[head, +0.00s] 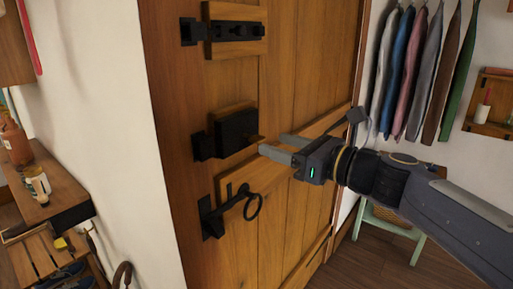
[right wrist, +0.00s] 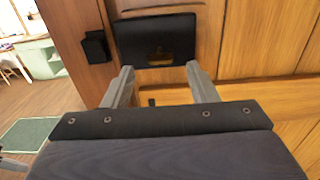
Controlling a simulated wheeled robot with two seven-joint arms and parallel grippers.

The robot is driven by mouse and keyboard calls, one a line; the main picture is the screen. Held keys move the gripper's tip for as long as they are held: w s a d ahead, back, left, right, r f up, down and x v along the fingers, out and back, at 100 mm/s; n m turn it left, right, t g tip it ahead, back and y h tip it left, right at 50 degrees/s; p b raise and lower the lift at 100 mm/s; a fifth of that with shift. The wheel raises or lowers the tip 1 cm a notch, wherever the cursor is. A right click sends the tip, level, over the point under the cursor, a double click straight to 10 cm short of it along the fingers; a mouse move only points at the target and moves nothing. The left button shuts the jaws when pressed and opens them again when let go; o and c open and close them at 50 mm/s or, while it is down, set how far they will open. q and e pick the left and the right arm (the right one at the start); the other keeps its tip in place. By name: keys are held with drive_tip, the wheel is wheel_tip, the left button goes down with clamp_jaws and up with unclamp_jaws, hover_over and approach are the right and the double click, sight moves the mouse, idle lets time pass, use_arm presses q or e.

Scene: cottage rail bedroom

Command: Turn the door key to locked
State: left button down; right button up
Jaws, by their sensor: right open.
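The wooden door (head: 300,75) carries a black lock box (head: 236,131) at mid height. A small brass key (head: 256,138) sticks out of its front. In the right wrist view the lock box (right wrist: 150,35) is straight ahead and the key (right wrist: 160,55) shows as a small brass piece low on it, roughly between the fingers. My right gripper (head: 274,144) is open and empty, its fingertips pointing at the key from a short distance, apart from it. The exact turn angle of the key is hard to tell.
A black bolt (head: 225,30) is above the lock and a ring-handled latch (head: 252,207) below it, both protruding from the door. Hanging clothes (head: 415,70) are behind my right arm. A wooden shelf (head: 50,195) stands at the left beyond the white wall.

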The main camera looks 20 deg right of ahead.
sight(263, 140)
drive_tip(key=x, duration=0.6)
drive_tip(key=shift+w+a, duration=0.1)
drive_tip(key=shift+c, duration=0.3)
drive_tip(key=c, duration=0.9)
